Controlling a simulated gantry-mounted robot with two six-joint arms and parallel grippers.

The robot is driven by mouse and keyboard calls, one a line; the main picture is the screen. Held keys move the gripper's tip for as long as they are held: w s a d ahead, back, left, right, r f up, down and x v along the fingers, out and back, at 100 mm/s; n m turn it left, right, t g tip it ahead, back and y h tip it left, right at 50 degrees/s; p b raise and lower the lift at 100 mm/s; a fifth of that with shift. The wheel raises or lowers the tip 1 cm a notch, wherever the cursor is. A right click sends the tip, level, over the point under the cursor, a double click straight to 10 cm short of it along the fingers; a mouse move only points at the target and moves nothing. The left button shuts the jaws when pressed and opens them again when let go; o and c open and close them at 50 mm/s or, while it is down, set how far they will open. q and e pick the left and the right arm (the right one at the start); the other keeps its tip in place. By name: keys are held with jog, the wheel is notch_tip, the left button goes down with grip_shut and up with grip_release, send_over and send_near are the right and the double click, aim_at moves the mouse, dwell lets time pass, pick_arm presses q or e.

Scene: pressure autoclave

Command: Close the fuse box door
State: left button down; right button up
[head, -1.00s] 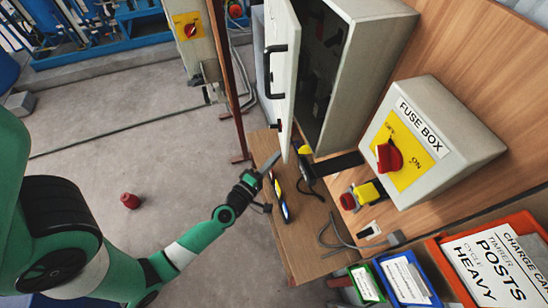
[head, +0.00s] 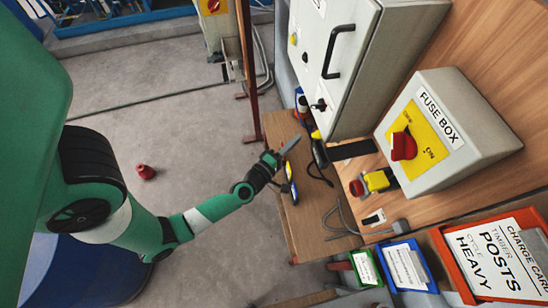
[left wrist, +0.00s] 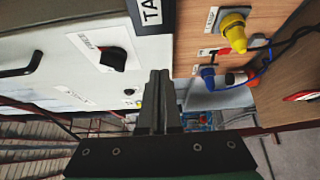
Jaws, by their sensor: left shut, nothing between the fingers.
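The grey cabinet (head: 395,75) stands at the upper middle of the head view, with its pale door (head: 318,62) lying against its front; no gap shows. The door carries a black bar handle (head: 338,50). The handle also shows at the left of the left wrist view (left wrist: 20,62), near a black knob (left wrist: 112,58). The small box (head: 455,125) labelled FUSE BOX is to the right of the cabinet, with a red rotary switch on a yellow plate. My left gripper (head: 290,145) is shut and empty, just below and left of the door's lower edge. My right gripper is not in view.
Below the cabinet are tools on a wooden shelf (head: 318,210), a red-and-yellow switch (head: 376,181) and cables. A yellow socket (left wrist: 233,30) shows in the left wrist view. Blue and red trays line the lower right. The concrete floor (head: 180,110) on the left is mostly open.

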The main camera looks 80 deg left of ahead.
pick_arm(q)
jog(key=w+d+p+v, duration=0.1)
jog(key=v, duration=0.9)
jog(key=shift+s+d, duration=0.15)
jog(key=shift+d, duration=0.1)
